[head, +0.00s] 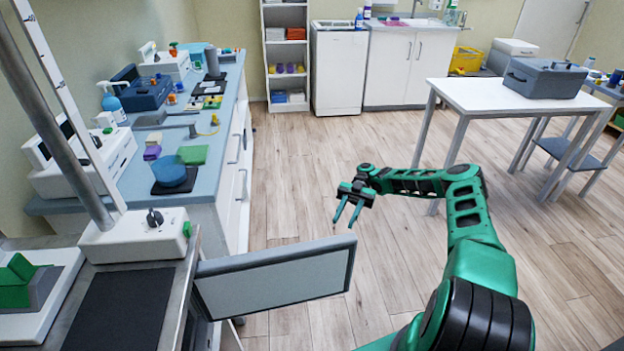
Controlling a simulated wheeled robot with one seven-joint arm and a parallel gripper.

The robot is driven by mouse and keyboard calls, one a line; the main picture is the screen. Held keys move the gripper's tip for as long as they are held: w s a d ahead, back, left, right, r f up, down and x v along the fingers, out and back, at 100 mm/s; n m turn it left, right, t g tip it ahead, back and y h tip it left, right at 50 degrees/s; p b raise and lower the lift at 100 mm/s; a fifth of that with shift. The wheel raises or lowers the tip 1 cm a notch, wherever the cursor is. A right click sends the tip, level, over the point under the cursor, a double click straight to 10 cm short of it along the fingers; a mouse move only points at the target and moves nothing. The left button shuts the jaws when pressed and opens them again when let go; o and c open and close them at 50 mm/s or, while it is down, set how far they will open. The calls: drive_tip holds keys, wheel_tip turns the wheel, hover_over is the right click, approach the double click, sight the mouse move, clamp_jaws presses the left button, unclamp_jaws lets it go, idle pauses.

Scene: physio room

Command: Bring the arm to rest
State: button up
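My arm is green and black and reaches up from the lower right of the head view, bent at the elbow. My gripper (346,223) is at its end, over the open wooden floor near the middle of the view. Its two thin fingers point down and stand apart with a gap between them. Nothing is between the fingers, and the gripper touches nothing that I can see.
A grey-framed panel (275,282) juts out below and left of my gripper. A blue-topped counter (215,150) with many items runs along the left. A white table (480,98) with a grey case (545,80) stands at right. The floor (330,150) between is clear.

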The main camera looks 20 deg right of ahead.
drive_tip(key=s+a+r+m+t+h, duration=0.1)
drive_tip(key=s+r+m+t+h, duration=0.1)
drive_tip(key=s+r+m+h, duration=0.45)
drive_tip(key=s+a+r+m+t+h, duration=0.1)
drive_tip(key=s+r+m+t+h, duration=0.15)
drive_tip(key=r+m, duration=0.8)
drive_tip(key=s+d+r+m+t+h, duration=0.1)
drive_tip(key=s+d+r+m+t, duration=0.1)
drive_tip(key=s+m, duration=0.3)
drive_tip(key=s+d+r+m+t+h, duration=0.1)
drive_tip(key=s+d+r+m+t, duration=0.2)
drive_tip(key=s, duration=0.7)
drive_tip(key=s+d+r+m+t+h, duration=0.1)
drive_tip(key=s+d+r+m+t, duration=0.1)
drive_tip(key=s+r+m, duration=0.3)
drive_tip(key=shift+s+d+r+m+t, duration=0.35)
drive_tip(key=shift+s+m+t, duration=0.4)
drive_tip(key=shift+s+m, duration=1)
